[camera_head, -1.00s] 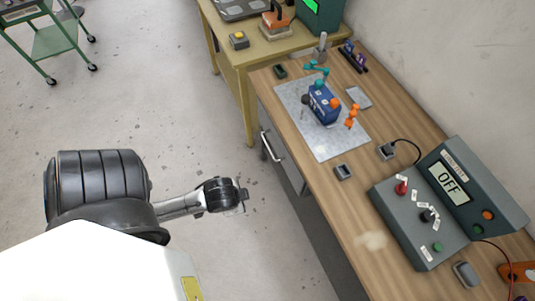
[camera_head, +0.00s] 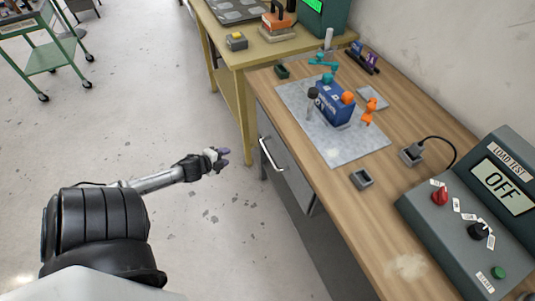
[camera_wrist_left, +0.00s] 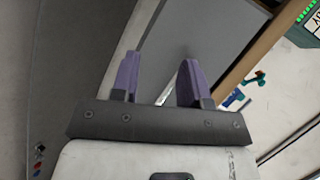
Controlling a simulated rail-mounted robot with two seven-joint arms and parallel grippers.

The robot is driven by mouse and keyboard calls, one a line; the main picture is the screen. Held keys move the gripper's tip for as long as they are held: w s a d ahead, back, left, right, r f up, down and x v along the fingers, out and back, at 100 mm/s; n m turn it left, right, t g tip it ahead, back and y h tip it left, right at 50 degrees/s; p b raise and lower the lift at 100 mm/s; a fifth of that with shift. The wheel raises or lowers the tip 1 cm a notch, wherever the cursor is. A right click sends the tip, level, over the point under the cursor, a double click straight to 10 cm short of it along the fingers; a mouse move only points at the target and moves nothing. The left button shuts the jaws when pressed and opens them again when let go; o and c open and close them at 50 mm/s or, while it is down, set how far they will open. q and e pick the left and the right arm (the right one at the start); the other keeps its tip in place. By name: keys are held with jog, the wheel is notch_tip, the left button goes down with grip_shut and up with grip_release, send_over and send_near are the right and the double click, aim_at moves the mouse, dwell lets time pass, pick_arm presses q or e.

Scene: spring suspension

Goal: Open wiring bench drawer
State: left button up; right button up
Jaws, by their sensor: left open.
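The wiring bench (camera_head: 316,160) has a wooden top and a grey drawer (camera_head: 288,165) in its front, below the top's edge. The drawer looks closed. Its bright bar handle (camera_head: 269,154) runs along the drawer front. My left gripper (camera_head: 221,158) is left of the handle, apart from it, over the floor gap. It is open and empty. In the left wrist view its two purple fingers (camera_wrist_left: 157,80) are spread apart in front of a grey panel, and a pale bar shows partly between them. My right gripper is not in view.
On the bench stand a blue box (camera_head: 334,104) on a grey mat (camera_head: 337,148), a small grey block (camera_head: 361,178) and a load test console (camera_head: 450,235) reading OFF. A yellow-green table (camera_head: 262,53) adjoins behind.

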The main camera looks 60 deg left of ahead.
aim_at(268, 151)
pick_arm(q)
jog(key=w+d+r+m+t+h, duration=0.2)
jog(key=d+r+m+t+h, duration=0.2)
jog(key=d+m+h, duration=0.25)
jog(key=shift+m+y, duration=0.35)
jog(key=shift+y, duration=0.1)
jog(key=shift+a+r+b+x, duration=0.1)
jog(key=shift+b+x, duration=0.55)
jog(key=shift+x, duration=1.7)
jog(key=shift+a+r+b+x, duration=0.15)
jog(key=shift+b+x, duration=0.45)
jog(key=shift+x, duration=1.75)
jog(key=shift+a+r+b+x, duration=0.1)
jog(key=shift+b+x, duration=0.55)
jog(key=shift+x, duration=1.7)
jog(key=shift+c, duration=0.3)
grip_shut()
